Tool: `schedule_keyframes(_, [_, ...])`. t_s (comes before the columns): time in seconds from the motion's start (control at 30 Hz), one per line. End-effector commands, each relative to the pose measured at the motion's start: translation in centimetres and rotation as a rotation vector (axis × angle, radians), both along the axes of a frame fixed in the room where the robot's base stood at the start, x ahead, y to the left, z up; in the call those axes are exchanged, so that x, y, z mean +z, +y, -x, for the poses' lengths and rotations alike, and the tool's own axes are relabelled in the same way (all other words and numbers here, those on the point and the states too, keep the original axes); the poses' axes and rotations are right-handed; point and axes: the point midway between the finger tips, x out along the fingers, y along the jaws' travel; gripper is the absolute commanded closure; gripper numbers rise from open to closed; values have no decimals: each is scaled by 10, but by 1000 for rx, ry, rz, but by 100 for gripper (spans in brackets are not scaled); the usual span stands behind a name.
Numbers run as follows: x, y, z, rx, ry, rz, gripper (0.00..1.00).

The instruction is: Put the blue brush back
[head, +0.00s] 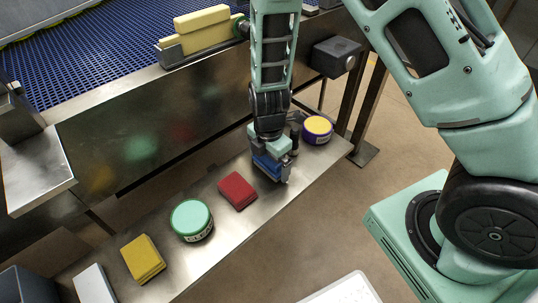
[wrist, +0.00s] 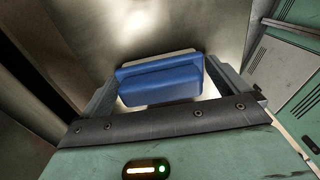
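The blue brush (wrist: 160,82) lies between the two fingers of my gripper (wrist: 163,80) in the wrist view, with a pale edge showing along its far side. The fingertips are close to its two ends. A bright gap shows beside the right finger, and I cannot tell whether the fingers press on the brush. In the head view my gripper (head: 268,160) points down at the metal shelf, with the blue brush (head: 267,167) low between its fingers. The brush is at or just above the shelf, partly hidden by the gripper.
The narrow metal shelf (head: 228,222) also bears a red pad (head: 237,190), a green-lidded tub (head: 191,220), yellow pads (head: 142,258), a white block (head: 94,285), a dark upright item (head: 295,136) and a yellow-topped tub (head: 318,128). A conveyor (head: 95,55) with a yellow block (head: 203,29) stands behind.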

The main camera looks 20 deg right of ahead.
Motion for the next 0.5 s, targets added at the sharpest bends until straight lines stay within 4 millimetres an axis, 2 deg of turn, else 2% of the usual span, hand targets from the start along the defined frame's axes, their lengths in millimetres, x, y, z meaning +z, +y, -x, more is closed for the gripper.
schedule_keyframes(0.2, [5, 1, 0, 1, 0, 0, 0])
schedule_keyframes(0.5, [77, -1, -2, 1, -5, -3, 0])
